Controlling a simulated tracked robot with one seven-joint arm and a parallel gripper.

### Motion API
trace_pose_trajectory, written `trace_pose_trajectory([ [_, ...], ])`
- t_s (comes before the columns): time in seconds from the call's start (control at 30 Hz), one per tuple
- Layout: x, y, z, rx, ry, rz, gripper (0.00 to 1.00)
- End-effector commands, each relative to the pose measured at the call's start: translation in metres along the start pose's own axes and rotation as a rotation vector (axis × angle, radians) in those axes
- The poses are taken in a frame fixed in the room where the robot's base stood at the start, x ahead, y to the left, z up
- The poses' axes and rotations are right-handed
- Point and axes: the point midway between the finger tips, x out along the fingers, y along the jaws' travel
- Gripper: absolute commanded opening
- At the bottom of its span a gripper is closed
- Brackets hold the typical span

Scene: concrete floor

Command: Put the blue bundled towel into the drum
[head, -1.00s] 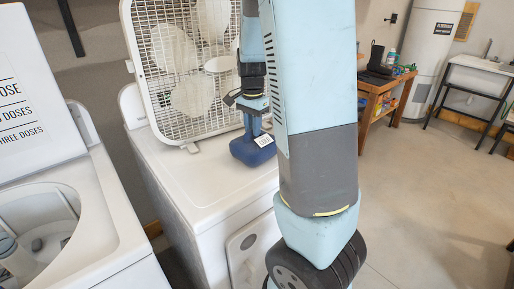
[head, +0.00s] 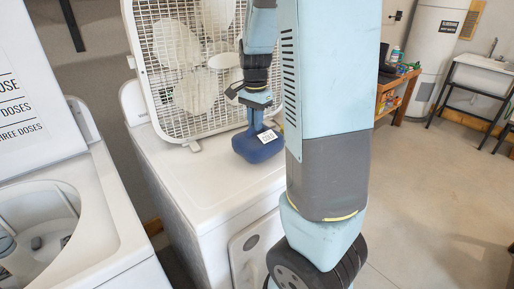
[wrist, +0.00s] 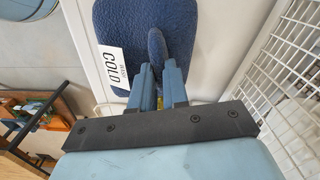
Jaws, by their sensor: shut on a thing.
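The blue bundled towel (head: 252,148), with a white label, is at the back of the white dryer-like machine's top, in front of the fan. My gripper (head: 262,104) is above it and shut on its upper part. In the wrist view the towel (wrist: 112,22) shows a tag reading COLD, and a fold of it sits between my fingertips (wrist: 158,72). I cannot tell whether the towel's underside touches the machine top. The drum (head: 45,200) is inside the open washer at the lower left, apart from the towel. Its bottom is partly cut off by the picture edge.
A white box fan (head: 180,65) stands close behind the towel. The closed white machine (head: 190,185) has clear top space in front. The washer's raised lid (head: 35,90) stands at the left. A wooden workbench (head: 405,95) is at the back right; open floor lies right.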

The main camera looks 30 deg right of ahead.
Motion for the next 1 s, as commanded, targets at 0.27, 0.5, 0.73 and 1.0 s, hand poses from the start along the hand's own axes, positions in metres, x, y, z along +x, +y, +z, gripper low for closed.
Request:
trace_pose_trajectory([
  [0.27, -0.006, 0.0, -0.001, 0.0, 0.001, -0.001, 0.0],
  [0.5, -0.015, 0.0, -0.001, 0.001, 0.002, -0.002, 0.0],
  [0.73, -0.026, 0.0, -0.001, 0.001, 0.001, -0.003, 0.0],
  [1.0, -0.051, 0.0, -0.001, 0.0, 0.001, -0.002, 0.0],
])
